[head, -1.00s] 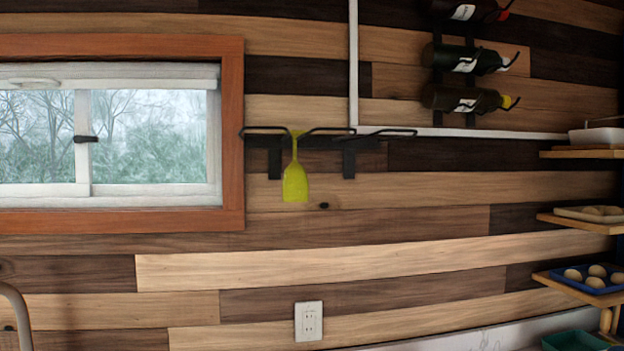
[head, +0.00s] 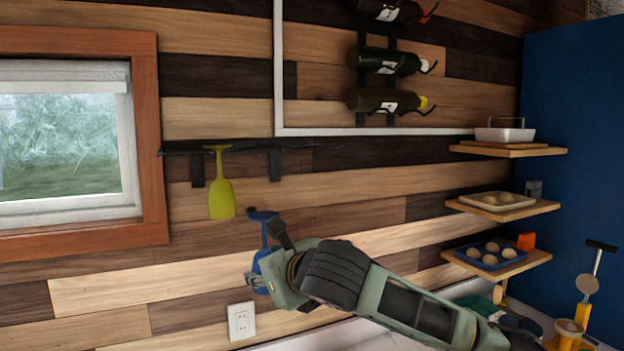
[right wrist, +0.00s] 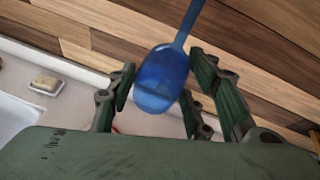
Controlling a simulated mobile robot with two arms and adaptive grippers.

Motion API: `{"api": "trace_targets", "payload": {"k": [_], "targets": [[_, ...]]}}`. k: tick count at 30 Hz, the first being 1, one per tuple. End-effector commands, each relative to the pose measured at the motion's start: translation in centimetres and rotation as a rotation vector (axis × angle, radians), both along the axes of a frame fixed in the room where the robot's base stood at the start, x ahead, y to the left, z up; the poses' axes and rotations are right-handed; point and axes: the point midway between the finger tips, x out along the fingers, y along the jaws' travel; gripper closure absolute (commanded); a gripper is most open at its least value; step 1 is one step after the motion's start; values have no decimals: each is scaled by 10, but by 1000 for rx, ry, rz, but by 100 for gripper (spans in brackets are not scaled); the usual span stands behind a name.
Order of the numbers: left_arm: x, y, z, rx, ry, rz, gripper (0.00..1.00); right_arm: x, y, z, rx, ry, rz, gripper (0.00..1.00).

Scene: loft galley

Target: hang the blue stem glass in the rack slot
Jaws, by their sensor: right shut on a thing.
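The blue stem glass (head: 264,236) is upside down, foot at the top and bowl at the bottom, below the rack in the head view. My right gripper (head: 268,277) is shut on its bowl. In the right wrist view the blue bowl (right wrist: 160,82) sits between the fingers of my right gripper (right wrist: 163,75), with the stem running up out of the picture. The black wall rack (head: 275,165) is above the glass, apart from its foot. A yellow-green stem glass (head: 221,198) hangs from the rack, left of the blue one. My left gripper is not in view.
A window (head: 70,150) is to the left of the rack. Wine bottles (head: 385,102) are mounted above and to its right. Shelves with trays (head: 490,255) stand out at the right. An outlet (head: 241,321) is on the wall below.

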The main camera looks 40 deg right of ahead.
Motion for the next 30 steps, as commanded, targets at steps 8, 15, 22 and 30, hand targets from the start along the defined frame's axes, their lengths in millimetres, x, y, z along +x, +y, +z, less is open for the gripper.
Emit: {"api": "trace_targets", "payload": {"k": [8, 15, 22, 30], "targets": [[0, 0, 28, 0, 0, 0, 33, -37, -55, 116, 5, -6, -31, 83], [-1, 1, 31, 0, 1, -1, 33, -51, -66, 139, 7, 2, -28, 83], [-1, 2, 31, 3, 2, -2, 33, -41, -68, 139, 9, 2, -26, 83], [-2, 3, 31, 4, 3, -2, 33, -22, -72, 139, 9, 1, -26, 83]]}}
